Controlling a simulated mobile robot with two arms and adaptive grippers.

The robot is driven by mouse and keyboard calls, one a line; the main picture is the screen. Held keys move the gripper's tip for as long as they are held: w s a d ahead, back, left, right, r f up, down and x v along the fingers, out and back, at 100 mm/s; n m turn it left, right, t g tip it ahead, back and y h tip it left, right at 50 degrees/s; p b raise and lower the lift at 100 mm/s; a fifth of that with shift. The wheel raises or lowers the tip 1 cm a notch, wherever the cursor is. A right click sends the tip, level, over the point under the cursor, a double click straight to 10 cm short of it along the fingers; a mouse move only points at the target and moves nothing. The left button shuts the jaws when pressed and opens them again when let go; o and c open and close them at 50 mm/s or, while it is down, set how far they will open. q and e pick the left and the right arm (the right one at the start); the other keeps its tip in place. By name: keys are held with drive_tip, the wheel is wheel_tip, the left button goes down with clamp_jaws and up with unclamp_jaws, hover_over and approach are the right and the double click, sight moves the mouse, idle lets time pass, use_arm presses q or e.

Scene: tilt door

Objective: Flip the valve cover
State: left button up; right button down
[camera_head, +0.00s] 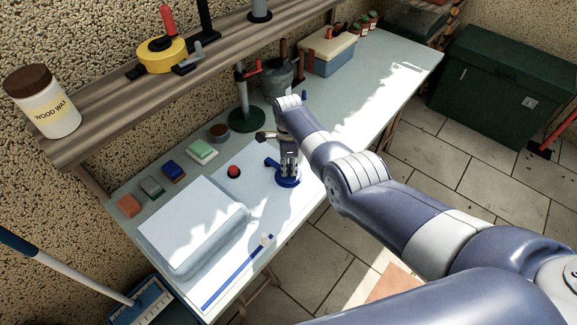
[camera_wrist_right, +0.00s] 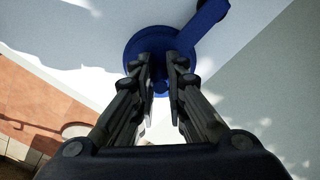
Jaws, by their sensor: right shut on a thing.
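A blue round valve (camera_head: 289,183) with a bar handle lies on a white panel near the front edge of the bench. A large white box-shaped cover (camera_head: 188,229) with rounded edges lies left of it on the same panel. My right gripper (camera_head: 289,173) points down at the valve and is shut on its middle. In the right wrist view the two fingers (camera_wrist_right: 160,68) stand on either side of the centre of the blue valve (camera_wrist_right: 140,42), and the bar runs up right. The fingers hide part of the valve. My left gripper is not in view.
A red button (camera_head: 233,171) and a blue slider strip (camera_head: 237,276) are near the cover. Several small blocks line the wall side. A green-based stand (camera_head: 246,119) and a grey bucket (camera_head: 281,80) stand behind the gripper. A shelf (camera_head: 110,112) overhangs the bench.

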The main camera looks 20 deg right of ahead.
sight(289, 166)
drive_tip(key=shift+s, duration=0.1)
drive_tip(key=c, duration=1.6)
unclamp_jaws()
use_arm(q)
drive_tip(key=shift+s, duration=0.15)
use_arm(e)
drive_tip(key=shift+o, duration=0.2)
drive_tip(key=shift+r, duration=0.75)
wheel_tip(289, 166, up, 10)
drive_tip(key=shift+r, duration=0.25)
